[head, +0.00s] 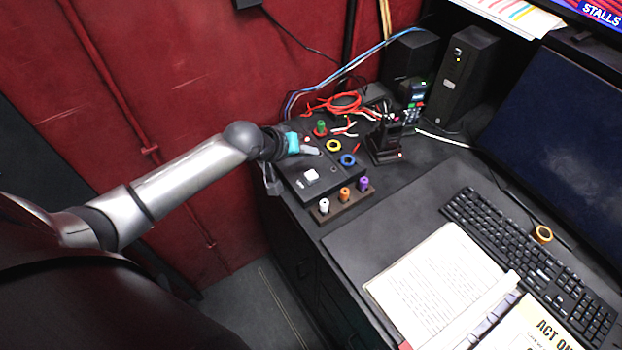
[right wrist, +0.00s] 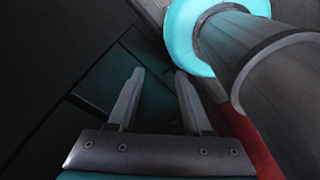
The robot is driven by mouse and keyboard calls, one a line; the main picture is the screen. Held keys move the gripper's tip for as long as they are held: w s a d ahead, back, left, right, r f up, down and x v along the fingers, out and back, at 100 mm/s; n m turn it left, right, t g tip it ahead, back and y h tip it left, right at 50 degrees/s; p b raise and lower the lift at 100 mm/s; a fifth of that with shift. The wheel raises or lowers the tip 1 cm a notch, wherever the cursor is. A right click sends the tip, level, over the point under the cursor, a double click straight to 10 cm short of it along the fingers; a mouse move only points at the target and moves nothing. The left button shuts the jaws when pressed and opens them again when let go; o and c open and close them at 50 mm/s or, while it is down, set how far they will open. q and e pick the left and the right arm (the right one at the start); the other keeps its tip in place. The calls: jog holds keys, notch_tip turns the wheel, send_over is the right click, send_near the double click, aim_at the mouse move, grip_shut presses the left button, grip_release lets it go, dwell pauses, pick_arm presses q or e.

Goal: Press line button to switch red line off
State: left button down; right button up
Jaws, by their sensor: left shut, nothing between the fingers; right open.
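I cannot tell whether a red line is lit. My left gripper (head: 319,152) reaches in from the left, shut and empty. Its fingertips are over the far part of the box, beyond the white button in the picture. I cannot tell whether they touch anything. My right gripper (right wrist: 160,72) shows only in the right wrist view. It is open and empty, away from the buttons.
A rack with white, orange and purple pegs (head: 343,194) stands in front of the box. Yellow and blue rings (head: 347,160), red cable (head: 344,103) and a black stand (head: 384,146) are close by. An open book (head: 436,284) and a keyboard (head: 530,265) lie to the right.

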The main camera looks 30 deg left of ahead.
aim_at(308, 178)
pick_arm(q)
notch_tip(308, 178, down, 5)
jog(key=b, duration=0.4)
jog(key=shift+f, duration=0.15)
jog(key=shift+f+b, duration=0.25)
jog(key=shift+b, duration=0.05)
dwell(1.6)
jog(key=shift+f, duration=0.4)
jog(key=shift+f, duration=0.5)
dwell(0.5)
dwell(0.3)
jog(key=shift+r+p, duration=0.9)
jog(key=shift+p, duration=0.05)
jog(key=shift+r, duration=0.1)
